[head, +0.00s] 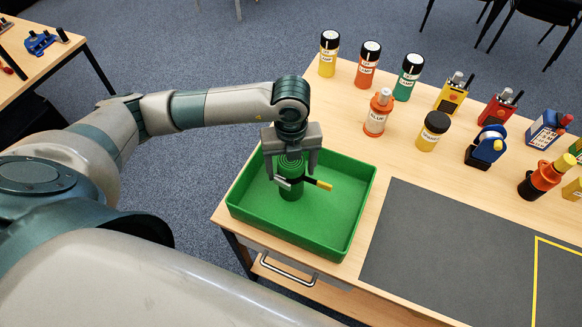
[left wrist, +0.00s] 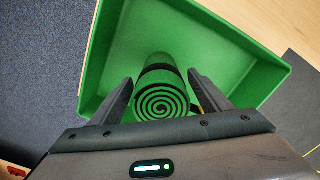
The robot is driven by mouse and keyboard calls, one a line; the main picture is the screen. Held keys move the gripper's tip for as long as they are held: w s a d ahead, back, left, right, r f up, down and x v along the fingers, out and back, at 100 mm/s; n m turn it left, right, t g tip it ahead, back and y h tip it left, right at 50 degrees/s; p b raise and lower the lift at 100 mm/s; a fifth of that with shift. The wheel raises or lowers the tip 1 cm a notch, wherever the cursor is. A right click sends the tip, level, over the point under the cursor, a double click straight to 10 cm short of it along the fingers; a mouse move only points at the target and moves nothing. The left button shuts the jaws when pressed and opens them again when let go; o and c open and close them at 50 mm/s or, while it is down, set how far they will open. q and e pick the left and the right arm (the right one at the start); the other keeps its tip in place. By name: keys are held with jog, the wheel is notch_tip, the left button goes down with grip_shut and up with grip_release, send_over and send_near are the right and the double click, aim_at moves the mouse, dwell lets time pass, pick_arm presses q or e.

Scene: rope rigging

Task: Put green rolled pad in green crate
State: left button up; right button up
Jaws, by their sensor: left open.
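The green rolled pad (head: 292,187) stands upright inside the green crate (head: 252,230), with a dark strap around it. Its spiral end faces up and shows as a spiral in the left wrist view (left wrist: 160,103). My left gripper (head: 292,172) is over the crate with its fingers open on either side of the pad's upper part. The left wrist view shows gaps between the pad and both fingers (left wrist: 160,95). The crate's wall also shows in the left wrist view (left wrist: 94,75). A yellow-tipped black item (head: 319,183) sits beside the pad. My right gripper is not in view.
Several bottles, such as a yellow one (head: 329,54) and an orange one (head: 378,112), stand on the table right of the crate, with radios and a blue tool (head: 486,147). A dark mat (head: 450,260) lies bare at the front right.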

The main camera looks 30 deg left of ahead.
pick_arm(q)
notch_tip(320, 180, up, 11)
jog(key=b, duration=0.3)
jog(key=shift+r, duration=0.35)
dwell(0.6)
